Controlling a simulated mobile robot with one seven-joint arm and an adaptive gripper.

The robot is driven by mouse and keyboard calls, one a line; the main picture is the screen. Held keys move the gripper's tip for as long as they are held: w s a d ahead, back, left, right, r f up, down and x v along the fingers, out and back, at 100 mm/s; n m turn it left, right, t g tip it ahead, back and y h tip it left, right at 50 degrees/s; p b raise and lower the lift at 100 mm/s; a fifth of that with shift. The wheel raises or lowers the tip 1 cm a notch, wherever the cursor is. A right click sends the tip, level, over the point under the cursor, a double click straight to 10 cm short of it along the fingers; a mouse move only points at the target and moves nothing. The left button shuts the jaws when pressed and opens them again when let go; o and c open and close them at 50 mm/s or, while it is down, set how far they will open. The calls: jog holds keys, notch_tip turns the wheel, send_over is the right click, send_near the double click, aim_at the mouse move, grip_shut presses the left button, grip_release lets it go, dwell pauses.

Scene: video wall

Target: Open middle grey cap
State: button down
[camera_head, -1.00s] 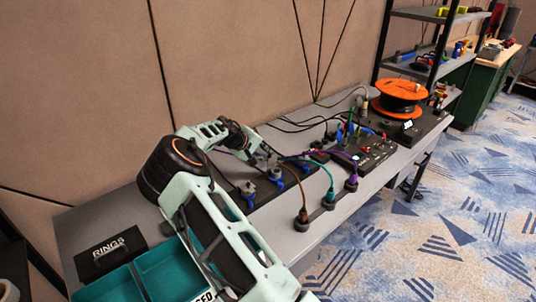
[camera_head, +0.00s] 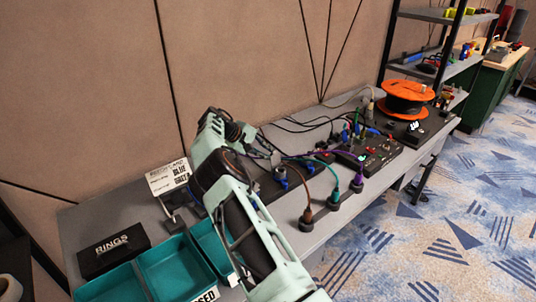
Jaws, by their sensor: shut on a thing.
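My gripper (camera_head: 268,149) is small in the head view, at the far end of my pale green arm, above the back of the black panel on the table. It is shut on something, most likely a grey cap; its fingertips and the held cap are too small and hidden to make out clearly. My forearm hides the near end of this panel, so I cannot tell which cap is the middle one.
Brown (camera_head: 307,216), teal (camera_head: 334,197) and purple (camera_head: 357,183) cable plugs stand along the front edge. Teal bins (camera_head: 176,266) and a black RINGS box (camera_head: 113,250) are at the left. An orange reel (camera_head: 408,97) stands at the far right.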

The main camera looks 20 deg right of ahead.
jog(key=shift+w, duration=0.1)
dwell(0.4)
jog(key=c, duration=2)
grip_release()
jog(key=shift+d, duration=0.1)
jog(key=shift+v, duration=6)
jog(key=shift+w, duration=0.15)
